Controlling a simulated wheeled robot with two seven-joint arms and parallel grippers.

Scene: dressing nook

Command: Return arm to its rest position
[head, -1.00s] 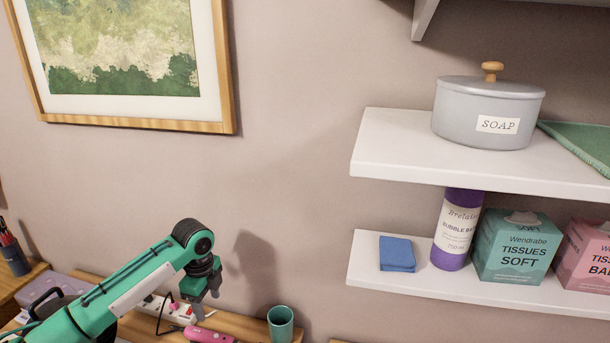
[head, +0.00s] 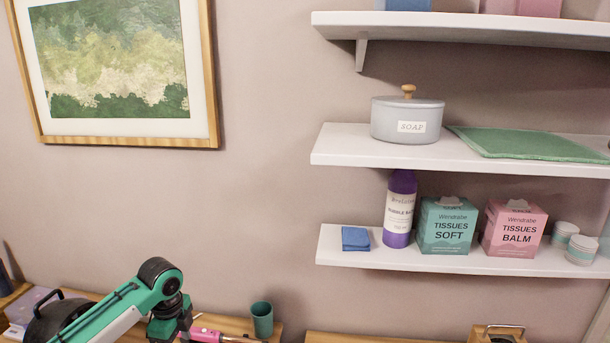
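My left arm, green and black, comes in from the lower left of the head view. Its wrist hangs down over the wooden table, left of the green cup (head: 262,319). The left gripper's fingertips are at or below the bottom edge of the view, so I cannot tell whether it is open or shut. A pink tool (head: 205,335) lies on the table just right of the wrist. My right arm and gripper are not in view.
Wall shelves at right hold a grey soap pot (head: 407,121), a green cloth (head: 530,144), a blue cloth (head: 355,238), a purple bottle (head: 399,210), a teal tissue box (head: 447,227) and a pink tissue box (head: 513,229). A framed picture (head: 215,80) hangs at left.

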